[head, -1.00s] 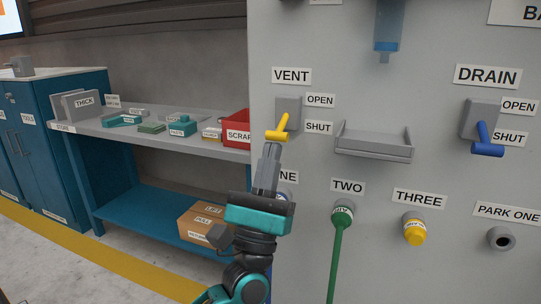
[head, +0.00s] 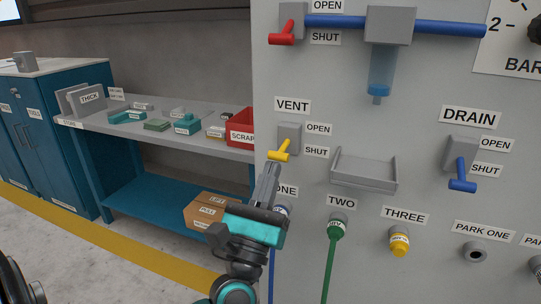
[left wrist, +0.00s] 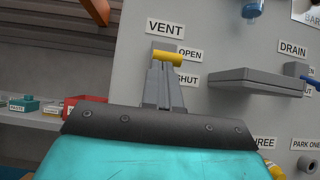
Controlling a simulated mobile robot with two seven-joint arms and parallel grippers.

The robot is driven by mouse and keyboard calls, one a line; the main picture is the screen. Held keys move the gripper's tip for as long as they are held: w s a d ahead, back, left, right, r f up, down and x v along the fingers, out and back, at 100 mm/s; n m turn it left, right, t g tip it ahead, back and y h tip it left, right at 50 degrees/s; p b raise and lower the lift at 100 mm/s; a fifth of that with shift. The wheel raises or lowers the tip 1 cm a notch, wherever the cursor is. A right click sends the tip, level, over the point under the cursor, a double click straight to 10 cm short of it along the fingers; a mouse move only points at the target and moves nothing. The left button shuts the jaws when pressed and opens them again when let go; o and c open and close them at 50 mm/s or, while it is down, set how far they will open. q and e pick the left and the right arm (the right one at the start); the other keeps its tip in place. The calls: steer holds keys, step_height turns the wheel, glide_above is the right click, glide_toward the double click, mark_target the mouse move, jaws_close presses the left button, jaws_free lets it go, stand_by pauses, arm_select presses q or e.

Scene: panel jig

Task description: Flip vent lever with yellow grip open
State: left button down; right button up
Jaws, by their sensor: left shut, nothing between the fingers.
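The vent lever has a yellow grip (head: 280,150) on a grey block (head: 290,135) under the VENT label. The lever slants down, with its grip level with the SHUT label (head: 316,152) and below the OPEN label (head: 318,129). My left gripper (head: 271,168) is shut and empty, its fingertips pointing up just below the yellow grip. In the left wrist view the fingertips (left wrist: 161,68) are right under the yellow grip (left wrist: 168,57); I cannot tell whether they touch it. My right gripper is not in view.
A grey tray (head: 364,172) juts from the panel right of the lever. The blue drain lever (head: 461,180) is farther right, a red lever (head: 282,33) above. Below are a green plug (head: 337,228) and yellow plug (head: 399,243). A shelf with a red scrap bin (head: 242,137) stands left.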

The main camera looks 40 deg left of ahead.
arm_select(q)
steer(key=r+p, duration=0.1)
steer(key=r+g+p, duration=0.1)
steer(key=shift+s+g+p, duration=0.3)
steer(key=shift+p, duration=0.1)
steer(key=shift+d+r+p, duration=0.1)
steer(key=shift+r+p, duration=0.05)
steer(key=shift+p, duration=0.4)
steer(key=shift+s+r+p, duration=0.15)
steer(key=shift+r+p, duration=0.85)
steer(key=shift+r, duration=0.2)
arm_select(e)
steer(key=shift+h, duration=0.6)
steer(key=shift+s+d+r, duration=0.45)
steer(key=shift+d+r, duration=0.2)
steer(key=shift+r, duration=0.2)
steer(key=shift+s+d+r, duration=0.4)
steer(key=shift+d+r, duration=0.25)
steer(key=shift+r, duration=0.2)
arm_select(q)
steer(key=shift+r, duration=0.1)
